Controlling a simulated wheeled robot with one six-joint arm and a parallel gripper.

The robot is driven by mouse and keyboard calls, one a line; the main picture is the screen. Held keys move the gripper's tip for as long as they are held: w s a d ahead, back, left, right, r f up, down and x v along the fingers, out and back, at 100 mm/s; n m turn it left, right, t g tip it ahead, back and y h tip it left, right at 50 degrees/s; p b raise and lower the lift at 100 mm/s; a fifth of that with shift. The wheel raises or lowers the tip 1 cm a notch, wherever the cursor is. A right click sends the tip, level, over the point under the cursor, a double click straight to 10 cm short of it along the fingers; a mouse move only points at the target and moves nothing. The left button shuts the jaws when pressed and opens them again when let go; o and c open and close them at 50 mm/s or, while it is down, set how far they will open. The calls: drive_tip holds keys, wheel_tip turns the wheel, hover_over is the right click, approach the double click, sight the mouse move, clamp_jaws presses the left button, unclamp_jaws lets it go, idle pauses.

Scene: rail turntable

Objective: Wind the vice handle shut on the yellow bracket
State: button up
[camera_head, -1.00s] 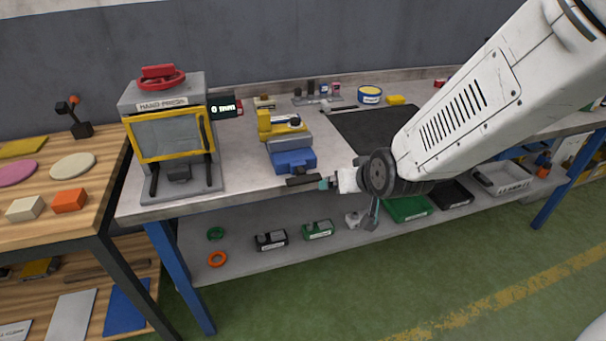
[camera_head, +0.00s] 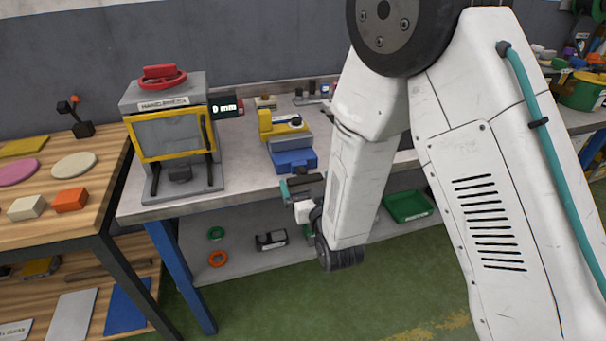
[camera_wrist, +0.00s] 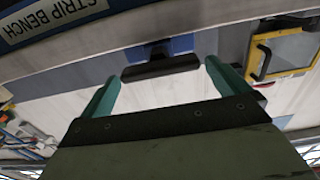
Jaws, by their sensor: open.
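The vice (camera_head: 292,160) stands at the bench's front edge in the head view, blue below with a grey upper part. The yellow bracket (camera_head: 266,124) shows at its upper left; whether the jaws touch it I cannot tell. The black handle bar (camera_head: 303,181) is at the vice's front; it also shows in the wrist view (camera_wrist: 160,67), below the blue vice body (camera_wrist: 180,44). My gripper (camera_wrist: 162,74) is open, its teal fingers apart at either end of the bar. The bar lies between or just beyond the fingertips, and no grip on it shows.
A hand press (camera_head: 175,140) with a yellow-framed guard stands left of the vice. A wooden table (camera_head: 90,180) with blocks and discs is further left. A lower shelf (camera_head: 240,262) holds rings and small bins. My arm hides much of the bench's right side.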

sight(304, 175)
drive_tip(key=shift+x, duration=2.2)
drive_tip(key=c, duration=0.8)
drive_tip(key=shift+o, duration=0.2)
drive_tip(key=shift+d+m, duration=0.1)
drive_tip(key=shift+m, duration=1.5)
drive_tip(key=o, duration=0.8)
drive_tip(key=shift+c, duration=0.2)
drive_tip(key=shift+v, duration=3.9)
drive_tip(key=shift+c, duration=0.3)
